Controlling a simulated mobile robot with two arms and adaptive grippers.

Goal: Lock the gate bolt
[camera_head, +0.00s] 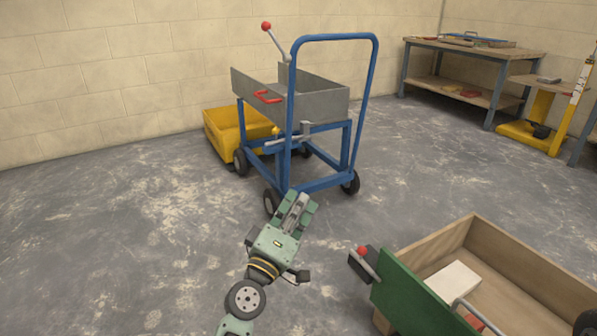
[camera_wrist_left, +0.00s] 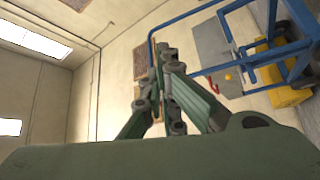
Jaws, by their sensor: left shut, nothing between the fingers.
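A blue-framed cart (camera_head: 318,184) with a grey metal tub (camera_head: 322,105) stands ahead. A grey plate (camera_head: 250,92) with a red handle (camera_head: 267,97) forms its left side. A grey bar with a yellow knob (camera_head: 276,131) sits below it on the frame and looks like the bolt; I cannot tell its exact position. The knob also shows in the left wrist view (camera_wrist_left: 229,77). My left gripper (camera_head: 298,205) is shut and empty, in front of the cart, overlapping its front wheel in the picture, apart from the bar. Its fingers show in the wrist view (camera_wrist_left: 166,60).
A red-knobbed lever (camera_head: 272,38) rises from the cart. A yellow tub (camera_head: 222,137) stands behind it. A wooden box cart (camera_head: 430,242) with a green end panel (camera_head: 408,298) and red-knobbed lever (camera_head: 364,254) stands front right. A workbench (camera_head: 470,52) is at the back. The left floor is clear.

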